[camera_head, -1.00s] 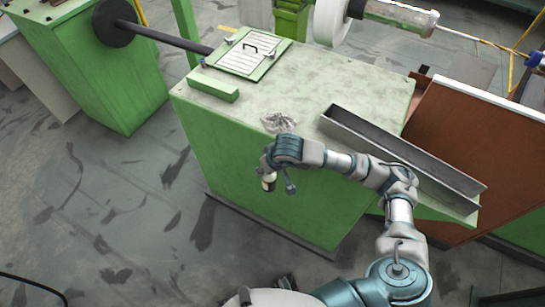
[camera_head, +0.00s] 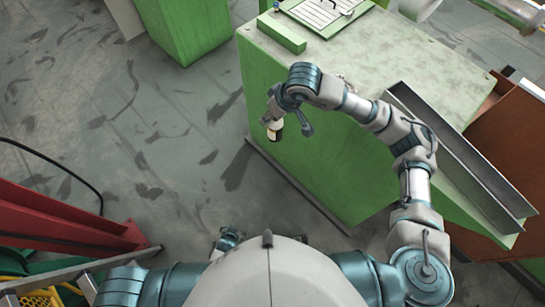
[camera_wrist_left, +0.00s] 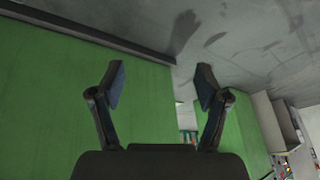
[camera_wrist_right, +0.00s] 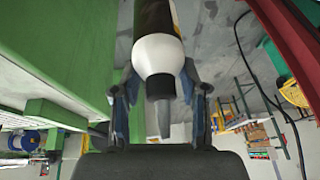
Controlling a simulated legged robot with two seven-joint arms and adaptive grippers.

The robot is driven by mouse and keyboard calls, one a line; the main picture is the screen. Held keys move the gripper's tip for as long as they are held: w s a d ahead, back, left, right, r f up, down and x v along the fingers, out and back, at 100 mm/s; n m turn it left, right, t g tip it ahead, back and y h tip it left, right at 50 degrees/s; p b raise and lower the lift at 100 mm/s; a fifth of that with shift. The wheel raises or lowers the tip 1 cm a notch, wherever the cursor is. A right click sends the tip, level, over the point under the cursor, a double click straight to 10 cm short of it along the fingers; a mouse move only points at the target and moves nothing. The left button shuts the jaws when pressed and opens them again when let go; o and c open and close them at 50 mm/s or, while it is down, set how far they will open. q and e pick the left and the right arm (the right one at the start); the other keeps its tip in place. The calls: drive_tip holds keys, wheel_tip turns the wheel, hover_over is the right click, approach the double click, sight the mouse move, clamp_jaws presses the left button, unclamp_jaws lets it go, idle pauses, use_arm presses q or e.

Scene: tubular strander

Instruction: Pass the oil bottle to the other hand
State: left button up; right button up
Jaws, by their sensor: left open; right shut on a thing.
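The oil bottle (camera_head: 275,133) shows small below my right gripper (camera_head: 274,117) in the head view, in front of the green machine's side. In the right wrist view the bottle (camera_wrist_right: 158,52) has a white shoulder, a black cap with a grey nozzle pointing back toward the palm, and a dark body with a yellow patch. The right gripper (camera_wrist_right: 159,85) is shut around its cap end; the far end is cut off. My left gripper (camera_wrist_left: 160,72) is open and empty in the left wrist view, with green panels and grey floor beyond it.
The green machine (camera_head: 340,60) stands ahead, with a grey metal channel (camera_head: 465,165) along its right. A red beam (camera_head: 65,218) and a yellow crate (camera_head: 40,290) lie at lower left. Open grey floor (camera_head: 150,130) lies left of the machine.

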use_arm(q)
drive_tip(key=w+d+r+t, duration=0.3)
drive_tip(key=w+d+r, duration=0.3)
drive_tip(key=r, duration=0.3)
drive_tip(key=n+t+h, duration=0.1)
drive_tip(key=t+h, duration=0.3)
drive_tip(key=t, duration=0.6)
approach(276, 137)
drive_tip(key=x, duration=1.2)
drive_tip(key=shift+w+r, duration=0.1)
drive_tip(key=shift+w, duration=0.05)
